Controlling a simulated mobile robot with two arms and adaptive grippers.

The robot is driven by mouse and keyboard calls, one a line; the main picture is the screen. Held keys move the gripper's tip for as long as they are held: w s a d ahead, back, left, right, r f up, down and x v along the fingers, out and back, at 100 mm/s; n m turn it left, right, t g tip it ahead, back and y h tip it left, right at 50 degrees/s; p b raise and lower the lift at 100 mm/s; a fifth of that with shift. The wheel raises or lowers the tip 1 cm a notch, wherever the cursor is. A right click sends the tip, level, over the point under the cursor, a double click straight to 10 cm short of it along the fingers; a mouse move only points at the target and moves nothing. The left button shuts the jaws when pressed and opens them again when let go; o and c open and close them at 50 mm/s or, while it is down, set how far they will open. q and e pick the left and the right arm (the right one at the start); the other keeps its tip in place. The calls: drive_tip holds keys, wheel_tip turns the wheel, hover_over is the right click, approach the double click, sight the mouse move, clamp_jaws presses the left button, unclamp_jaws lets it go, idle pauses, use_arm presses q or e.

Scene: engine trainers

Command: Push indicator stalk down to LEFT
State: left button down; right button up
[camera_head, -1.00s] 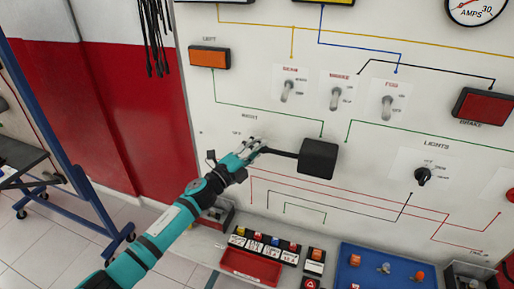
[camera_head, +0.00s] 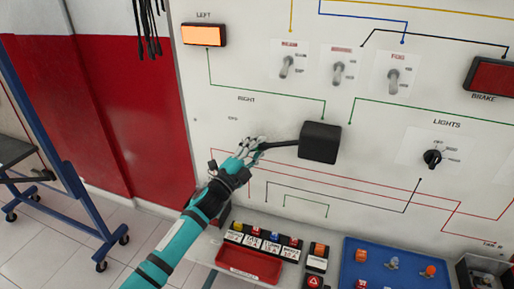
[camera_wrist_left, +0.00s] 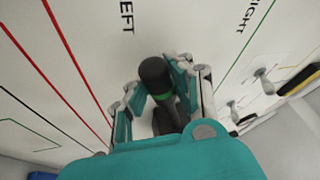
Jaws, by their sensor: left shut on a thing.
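The black indicator stalk (camera_head: 276,145) sticks out to the left from a black box (camera_head: 320,142) on the white panel. It slopes slightly down toward its free end. My left gripper (camera_head: 250,148) is shut on that end. In the left wrist view the stalk's round black tip with a green band (camera_wrist_left: 155,75) sits between the fingers of my left gripper (camera_wrist_left: 158,88). The LEFT lamp (camera_head: 204,35) at the panel's upper left glows bright orange. The "LEFT" lettering also shows in the left wrist view (camera_wrist_left: 127,15). My right gripper is not in view.
Several toggle switches (camera_head: 338,70) sit above the box. A black LIGHTS knob (camera_head: 432,158) and a red BRAKE lamp (camera_head: 491,77) are to the right. Below are a red tray (camera_head: 250,264) and a blue tray (camera_head: 350,250) with small lamps. A blue frame (camera_head: 55,130) stands left.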

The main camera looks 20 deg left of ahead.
use_arm(q)
drive_tip(key=c, duration=1.3)
unclamp_jaws()
drive_tip(key=shift+f, duration=0.3)
drive_tip(key=shift+c, duration=0.2)
drive_tip(key=shift+o, duration=1.3)
drive_tip(key=shift+r, duration=0.15)
drive_tip(key=v, duration=1.2)
